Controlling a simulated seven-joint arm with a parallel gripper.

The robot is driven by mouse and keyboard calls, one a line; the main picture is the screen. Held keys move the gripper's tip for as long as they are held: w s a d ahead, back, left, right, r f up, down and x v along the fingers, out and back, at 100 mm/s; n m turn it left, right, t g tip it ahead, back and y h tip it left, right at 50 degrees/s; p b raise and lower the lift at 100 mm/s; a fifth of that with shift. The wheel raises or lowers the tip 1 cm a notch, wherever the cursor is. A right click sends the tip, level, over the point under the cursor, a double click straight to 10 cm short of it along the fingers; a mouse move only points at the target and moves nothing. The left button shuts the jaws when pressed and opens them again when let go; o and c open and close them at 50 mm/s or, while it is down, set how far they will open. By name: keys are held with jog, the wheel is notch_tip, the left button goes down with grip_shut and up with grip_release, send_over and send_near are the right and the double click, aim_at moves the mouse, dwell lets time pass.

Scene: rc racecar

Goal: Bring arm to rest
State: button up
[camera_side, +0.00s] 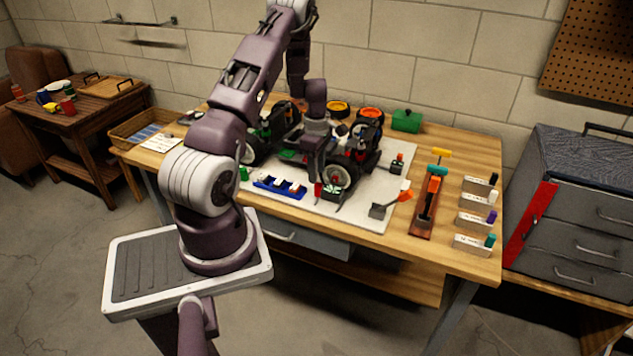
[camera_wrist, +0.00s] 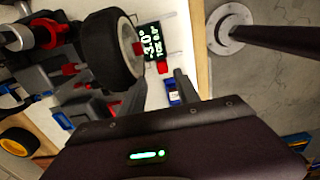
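My arm reaches over the workbench (camera_side: 463,160) in the side view, with my gripper pointing down at the front of the racecar (camera_side: 368,140). In the wrist view my gripper (camera_wrist: 160,76) shows two dark fingers set apart, with nothing visible between them. A black-tyred wheel (camera_wrist: 112,48) of the car is close to the left of the fingers. A small gauge with a lit green display (camera_wrist: 156,42) and red parts stands beside that wheel, just beyond the fingers. The gauge also shows by the front wheel in the side view (camera_side: 332,190). My arm partly hides the car.
A blue tray (camera_side: 279,188) lies on the white mat (camera_side: 362,212). An orange-handled tool (camera_side: 391,204), a wooden tool holder (camera_side: 424,219), labelled holders (camera_side: 475,222) and a green box (camera_side: 406,121) are to the right. A grey drawer cabinet (camera_side: 580,215) stands beyond the bench.

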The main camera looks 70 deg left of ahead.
jog(key=shift+r, duration=0.7)
jog(key=w+d+r+m+t, duration=0.1)
jog(key=w+d+r+m, duration=0.3)
jog(key=d+r, duration=0.55)
jog(key=w+d+r+m+t, duration=0.1)
jog(key=d+r+m+t, duration=0.1)
jog(key=d+r+m, duration=0.7)
jog(key=s+d+r+m+t, duration=0.1)
jog(key=s+d+r+m, duration=0.7)
jog(key=s+d+r, duration=0.45)
jog(key=s+d+f+m+t, duration=0.1)
jog(key=s+d+m, duration=0.3)
jog(key=s+m, duration=0.2)
jog(key=shift+s+d+t, duration=0.25)
jog(key=shift+s+t, duration=0.05)
jog(key=shift+s, duration=0.05)
